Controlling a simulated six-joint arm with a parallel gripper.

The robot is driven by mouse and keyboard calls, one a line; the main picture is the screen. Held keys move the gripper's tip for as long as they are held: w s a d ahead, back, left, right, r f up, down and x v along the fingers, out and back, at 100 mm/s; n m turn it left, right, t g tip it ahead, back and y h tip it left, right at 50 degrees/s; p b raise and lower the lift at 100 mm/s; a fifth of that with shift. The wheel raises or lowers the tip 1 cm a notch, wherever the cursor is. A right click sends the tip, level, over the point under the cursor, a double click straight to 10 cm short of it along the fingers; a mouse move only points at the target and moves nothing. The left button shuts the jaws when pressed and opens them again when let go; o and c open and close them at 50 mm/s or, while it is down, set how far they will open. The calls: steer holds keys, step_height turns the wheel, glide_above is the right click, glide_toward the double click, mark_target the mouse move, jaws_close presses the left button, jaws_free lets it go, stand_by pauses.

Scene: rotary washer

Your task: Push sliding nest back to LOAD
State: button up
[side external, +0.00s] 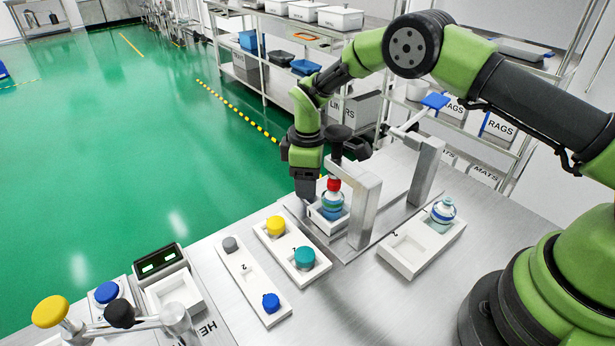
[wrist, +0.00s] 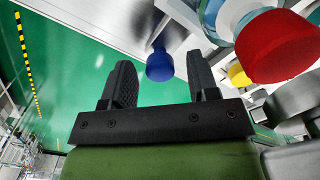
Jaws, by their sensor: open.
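The sliding nest (side external: 327,227) is a white square holder on a metal base under a metal frame, in the side view. A blue and teal bottle (side external: 333,207) with a red top (side external: 333,185) stands in it. My gripper (side external: 306,196) points down, low, just to the left of the nest and bottle. I cannot tell whether it touches the nest. In the wrist view my gripper (wrist: 165,80) is open, with nothing visible held between its fingers. The red top (wrist: 280,45) shows at the upper right there. No LOAD marking is legible.
The metal frame (side external: 367,210) with its black knob stands right of the nest. A second post with a blue handle (side external: 435,101) is behind. White trays (side external: 405,246) with coloured caps and a bottle lie around. A blue knob (wrist: 159,66) shows beyond my fingers.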

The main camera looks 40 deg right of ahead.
jaws_close()
steer(key=d, duration=0.6)
steer(key=shift+d, duration=0.4)
jaws_free()
step_height(320, 180, up, 10)
stand_by(0.3)
